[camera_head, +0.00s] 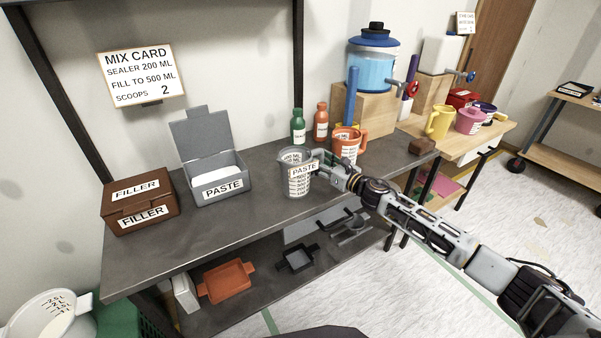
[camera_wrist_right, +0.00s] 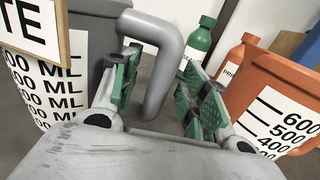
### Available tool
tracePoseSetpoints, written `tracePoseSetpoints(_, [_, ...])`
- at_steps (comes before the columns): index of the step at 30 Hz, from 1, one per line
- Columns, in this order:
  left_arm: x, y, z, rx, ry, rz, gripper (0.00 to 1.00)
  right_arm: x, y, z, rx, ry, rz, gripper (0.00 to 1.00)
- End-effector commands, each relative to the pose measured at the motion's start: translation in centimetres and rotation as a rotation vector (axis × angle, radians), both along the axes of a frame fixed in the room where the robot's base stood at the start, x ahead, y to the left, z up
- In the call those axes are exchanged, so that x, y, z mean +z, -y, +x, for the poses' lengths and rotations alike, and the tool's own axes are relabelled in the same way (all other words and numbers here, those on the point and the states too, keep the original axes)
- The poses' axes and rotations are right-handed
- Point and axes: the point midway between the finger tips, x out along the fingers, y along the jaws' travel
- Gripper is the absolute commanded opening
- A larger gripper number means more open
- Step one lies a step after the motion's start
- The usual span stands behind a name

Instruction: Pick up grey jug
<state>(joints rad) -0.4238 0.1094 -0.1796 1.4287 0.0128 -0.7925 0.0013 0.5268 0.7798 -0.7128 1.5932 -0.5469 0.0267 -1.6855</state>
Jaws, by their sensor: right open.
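The grey jug (camera_head: 297,185) stands upright on the dark workbench, with a PASTE tag and ML markings on its front. In the right wrist view the jug's marked body (camera_wrist_right: 42,92) is at the left, and its grey handle loops toward the middle. My right gripper (camera_head: 325,165) is at the jug's handle side, coming from the right. In the wrist view the green-padded fingers of the right gripper (camera_wrist_right: 162,90) are open, with the handle showing between them. I cannot tell whether they touch it. My left gripper is not in view.
An orange jug (camera_head: 347,143) stands close behind the right gripper, with green (camera_head: 298,126) and orange (camera_head: 321,122) bottles nearby. An open grey PASTE box (camera_head: 221,187) and brown FILLER box (camera_head: 139,200) stand at left. The bench (camera_head: 240,222) is clear in front.

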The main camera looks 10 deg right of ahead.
Motion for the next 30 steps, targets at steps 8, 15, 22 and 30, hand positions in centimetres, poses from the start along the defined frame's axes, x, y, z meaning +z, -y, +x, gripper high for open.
tracePoseSetpoints(8, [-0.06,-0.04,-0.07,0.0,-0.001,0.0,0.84,0.01,0.0,0.01,0.0,0.0,0.0,0.44])
tracePoseSetpoints(15, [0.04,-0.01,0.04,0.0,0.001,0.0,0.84,0.01,0.03,0.01,0.0,0.0,0.0,0.33])
tracePoseSetpoints(22, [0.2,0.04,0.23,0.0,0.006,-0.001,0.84,0.01,0.03,0.01,0.0,0.0,0.0,0.03])
tracePoseSetpoints(30, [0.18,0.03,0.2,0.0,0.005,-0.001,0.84,0.12,0.03,0.03,0.0,0.002,0.001,0.0])
